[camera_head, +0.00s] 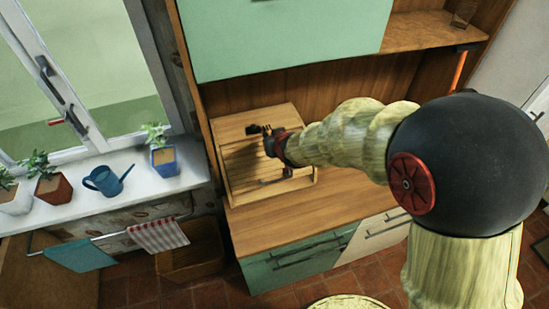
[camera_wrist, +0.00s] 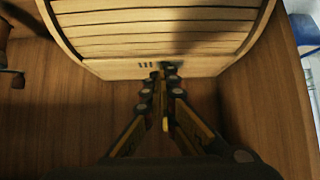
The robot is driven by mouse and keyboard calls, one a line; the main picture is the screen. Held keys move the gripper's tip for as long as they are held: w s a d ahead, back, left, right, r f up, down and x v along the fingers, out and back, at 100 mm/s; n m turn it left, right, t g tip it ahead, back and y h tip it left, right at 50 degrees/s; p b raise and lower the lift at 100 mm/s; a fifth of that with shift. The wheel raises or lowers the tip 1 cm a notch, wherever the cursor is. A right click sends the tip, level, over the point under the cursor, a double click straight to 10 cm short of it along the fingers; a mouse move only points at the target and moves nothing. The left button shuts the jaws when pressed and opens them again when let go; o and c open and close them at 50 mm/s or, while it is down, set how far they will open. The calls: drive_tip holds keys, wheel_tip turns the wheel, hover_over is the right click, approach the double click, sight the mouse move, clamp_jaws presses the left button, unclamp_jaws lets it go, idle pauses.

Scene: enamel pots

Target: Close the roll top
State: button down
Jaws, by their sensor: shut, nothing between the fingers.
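The wooden bread box (camera_head: 307,183) with the roll top stands on the counter, left of centre in the head view. The slatted roll top (camera_head: 240,160) shows there partly behind my gripper. In the wrist view its curved slats (camera_wrist: 160,25) fill the top, with a pale flat strip (camera_wrist: 110,68) below them bearing small dark marks. My gripper (camera_wrist: 165,73) is shut and empty, its tips at this strip; I cannot tell if they touch. In the head view my gripper (camera_head: 258,130) is over the box. How far the roll top is open is unclear.
The wooden counter (camera_head: 285,220) is clear in front of the box. A windowsill at left holds a blue pot (camera_head: 164,159), a watering can (camera_head: 107,180) and other plants. A green cabinet (camera_head: 285,40) hangs above. A dark object (camera_wrist: 10,75) shows at the wrist view's left.

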drive_tip(key=w+r+g, duration=0.1)
drive_tip(key=w+r, duration=0.1)
drive_tip(key=g+h, duration=0.2)
drive_tip(key=g, duration=0.4)
hover_over(273, 176)
drive_tip(key=x, duration=0.3)
drive_tip(key=s+x, duration=0.1)
drive_tip(key=x, duration=0.6)
drive_tip(key=shift+s+d+f, duration=0.2)
drive_tip(key=shift+s+d, duration=0.15)
drive_tip(key=shift+s+d+f, duration=0.2)
drive_tip(key=shift+s+f, duration=0.45)
drive_tip(key=shift+f, duration=0.25)
drive_tip(key=shift+s+d+f, duration=0.1)
drive_tip(key=shift+s+f, duration=0.25)
drive_tip(key=shift+f, duration=0.2)
